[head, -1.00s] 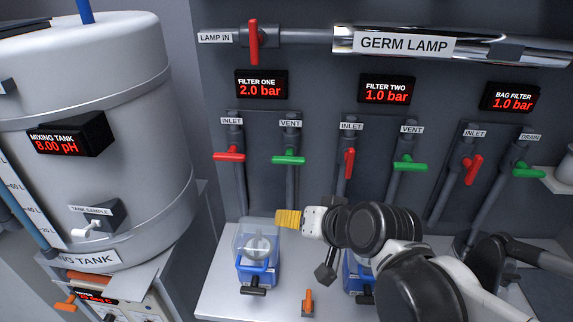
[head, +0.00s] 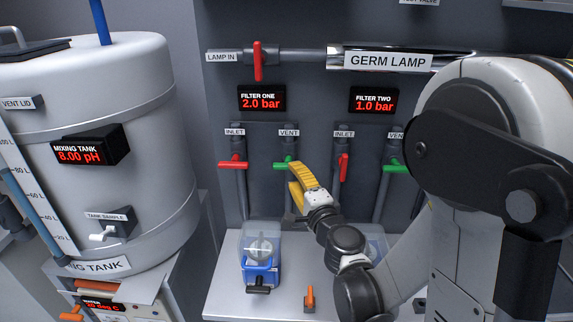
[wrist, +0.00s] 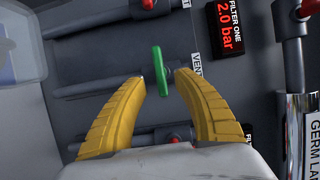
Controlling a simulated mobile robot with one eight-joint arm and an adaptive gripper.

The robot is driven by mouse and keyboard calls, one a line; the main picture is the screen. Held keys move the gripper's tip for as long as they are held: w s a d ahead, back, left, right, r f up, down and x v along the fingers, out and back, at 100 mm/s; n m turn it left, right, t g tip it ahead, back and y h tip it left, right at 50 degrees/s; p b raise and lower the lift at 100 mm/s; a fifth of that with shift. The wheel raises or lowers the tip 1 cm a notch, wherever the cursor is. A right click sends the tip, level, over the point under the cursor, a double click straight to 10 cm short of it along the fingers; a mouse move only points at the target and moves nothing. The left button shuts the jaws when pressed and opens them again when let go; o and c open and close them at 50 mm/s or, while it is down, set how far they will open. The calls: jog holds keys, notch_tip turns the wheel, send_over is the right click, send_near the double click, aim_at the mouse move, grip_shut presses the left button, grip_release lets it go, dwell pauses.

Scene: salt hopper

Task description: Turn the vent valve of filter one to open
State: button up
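The green vent valve handle of filter one (head: 284,165) sits below the VENT label (head: 289,133) and lies crosswise to its pipe. In the wrist view the same green handle (wrist: 159,70) shows just beyond and between my fingertips. My gripper (head: 293,174), with yellow fingers, is just below and in front of the handle. In the wrist view my gripper (wrist: 160,75) is open, its two fingers apart on either side of the handle. I cannot tell if either finger touches it. The filter one display (head: 261,99) reads 2.0 bar.
The red inlet handle (head: 233,165) is left of the vent handle. Filter two's red inlet handle (head: 343,167) is close on the right. A clear-topped blue pump (head: 260,268) and an orange handle (head: 309,298) stand on the shelf below. The mixing tank (head: 150,110) is at left.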

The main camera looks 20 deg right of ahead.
jog(key=w, duration=0.3)
jog(key=w+b, duration=0.1)
jog(key=w, duration=0.1)
jog(key=shift+w+a, duration=0.1)
jog(key=shift+a, duration=0.15)
grip_shut()
